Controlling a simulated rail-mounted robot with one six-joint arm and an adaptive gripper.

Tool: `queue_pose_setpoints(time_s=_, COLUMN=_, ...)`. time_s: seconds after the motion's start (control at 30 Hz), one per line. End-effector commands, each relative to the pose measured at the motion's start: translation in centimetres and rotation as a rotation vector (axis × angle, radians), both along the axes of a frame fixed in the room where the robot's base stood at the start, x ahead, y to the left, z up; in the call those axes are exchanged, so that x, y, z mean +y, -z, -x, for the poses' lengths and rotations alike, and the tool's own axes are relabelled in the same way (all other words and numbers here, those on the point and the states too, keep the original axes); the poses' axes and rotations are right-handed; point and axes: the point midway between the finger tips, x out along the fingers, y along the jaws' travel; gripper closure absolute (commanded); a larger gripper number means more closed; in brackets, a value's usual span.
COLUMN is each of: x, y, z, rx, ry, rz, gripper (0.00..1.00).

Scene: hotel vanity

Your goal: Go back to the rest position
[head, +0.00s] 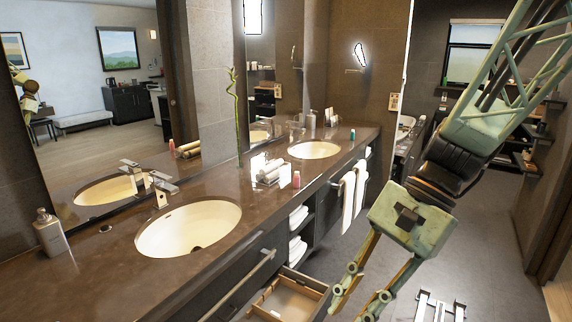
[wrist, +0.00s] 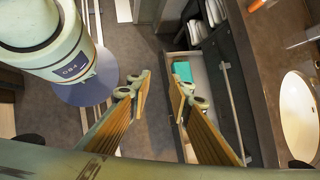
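My gripper (head: 355,302) hangs from my arm at the right of the head view, over the floor in front of the vanity. Its two fingers are apart with nothing between them. The wrist view also shows the open, empty fingers (wrist: 160,88), pointing down past the vanity front. A drawer (head: 316,285) under the counter stands open, left of my gripper in the head view. In the wrist view, a teal item (wrist: 182,71) lies in the open drawer. The fingers appear apart from the drawer; their exact height above it is hard to tell.
The dark counter (head: 105,255) carries two basins, a soap bottle (head: 53,232), a faucet (head: 150,184), rolled towels (head: 267,173) and a small pink bottle (head: 296,179). White towels (head: 350,195) hang from the vanity front. The grey floor (head: 490,240) on the right is mostly free.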

Motion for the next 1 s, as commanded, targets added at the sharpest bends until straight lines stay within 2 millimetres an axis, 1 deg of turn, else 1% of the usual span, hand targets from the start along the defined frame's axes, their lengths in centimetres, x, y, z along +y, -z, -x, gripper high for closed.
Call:
queue_pose_setpoints(time_s=0.3, x=-1.0, y=-2.2, z=2.4, rx=-0.118, ry=-0.117, rz=0.068, gripper=0.81)
queue_pose_setpoints(time_s=1.0, x=-3.8, y=-6.4, z=7.2, rx=-0.366, ry=-0.365, rz=0.228, gripper=0.81)
